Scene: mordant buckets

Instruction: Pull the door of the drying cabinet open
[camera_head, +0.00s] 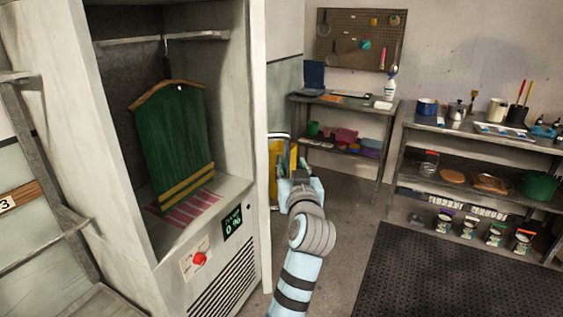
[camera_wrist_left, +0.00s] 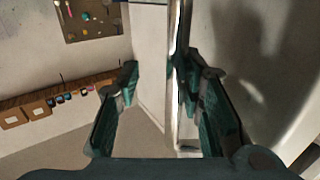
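The drying cabinet (camera_head: 232,110) stands at the left in the head view with its front open and its inside in plain sight. Its pale door (camera_head: 261,120) shows nearly edge-on at the right of the opening, swung well out. My left gripper (camera_head: 299,180) is just right of the door in the head view. In the left wrist view, the fingers of my left gripper (camera_wrist_left: 160,105) are spread apart. A pale upright panel and a narrow shiny strip (camera_wrist_left: 178,90) run between them, the strip close to the right finger; contact cannot be told. My right gripper is out of view.
A green cloth (camera_head: 175,135) hangs inside the cabinet. A red knob (camera_head: 200,258) and a display (camera_head: 233,222) are on its lower front. A yellow object (camera_head: 275,160) stands behind my gripper. Shelved tables (camera_head: 480,145) line the back right; a dark mat (camera_head: 455,275) covers floor there.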

